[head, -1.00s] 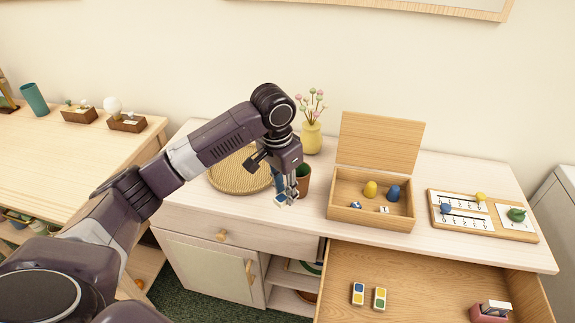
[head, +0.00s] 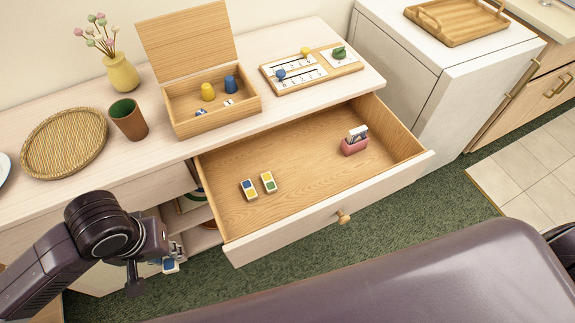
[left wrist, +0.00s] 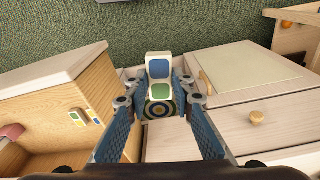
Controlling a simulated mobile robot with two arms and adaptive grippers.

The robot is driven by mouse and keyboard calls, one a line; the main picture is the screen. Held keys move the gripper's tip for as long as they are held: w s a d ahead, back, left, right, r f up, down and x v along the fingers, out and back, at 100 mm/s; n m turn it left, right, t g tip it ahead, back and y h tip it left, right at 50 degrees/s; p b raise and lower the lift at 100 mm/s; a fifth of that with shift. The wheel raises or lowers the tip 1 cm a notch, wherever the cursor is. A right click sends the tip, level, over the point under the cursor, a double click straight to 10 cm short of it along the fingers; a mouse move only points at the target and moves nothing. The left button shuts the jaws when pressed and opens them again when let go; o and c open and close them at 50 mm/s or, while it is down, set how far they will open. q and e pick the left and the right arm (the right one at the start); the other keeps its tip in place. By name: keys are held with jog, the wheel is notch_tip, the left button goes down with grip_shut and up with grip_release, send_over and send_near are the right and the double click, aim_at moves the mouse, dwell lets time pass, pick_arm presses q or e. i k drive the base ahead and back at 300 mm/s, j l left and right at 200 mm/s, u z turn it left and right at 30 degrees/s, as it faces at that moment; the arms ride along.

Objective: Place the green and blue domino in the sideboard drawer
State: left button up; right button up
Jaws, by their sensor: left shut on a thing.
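The green and blue domino (left wrist: 159,70) is white with a blue field above a green one. My left gripper (left wrist: 159,92) is shut on it, its fingers at either side. In the head view the left gripper (head: 166,256) is in front of the sideboard, left of the open drawer, with the domino (head: 171,266) partly visible at its tip. The sideboard drawer (head: 310,165) is pulled out. Inside lie a blue and yellow domino (head: 249,189), a yellow and green domino (head: 268,182) and a pink holder (head: 354,146). My right gripper is out of view.
The drawer has bare floor around its contents. On the sideboard top stand a woven tray (head: 62,143), a brown cup (head: 128,119), a yellow vase (head: 121,73), an open wooden box (head: 218,122) and a counting board (head: 346,70). Open shelves (head: 192,222) lie left of the drawer.

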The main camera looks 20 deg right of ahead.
aim_at(316, 172)
jog(key=l+u, duration=1.3)
jog(key=k+l, duration=0.15)
jog(key=l, duration=0.25)
jog(key=k+l+u, duration=0.15)
jog(key=l, duration=0.2)
jog(key=k+l, duration=0.15)
jog(key=l, duration=0.25)
jog(key=k+l+u, duration=0.1)
jog(key=l, duration=0.25)
jog(key=k+l, duration=0.2)
jog(key=l, duration=0.15)
jog(key=k+l, duration=0.1)
jog(key=l, duration=0.65)
jog(key=i, duration=0.3)
jog(key=j+u, duration=0.05)
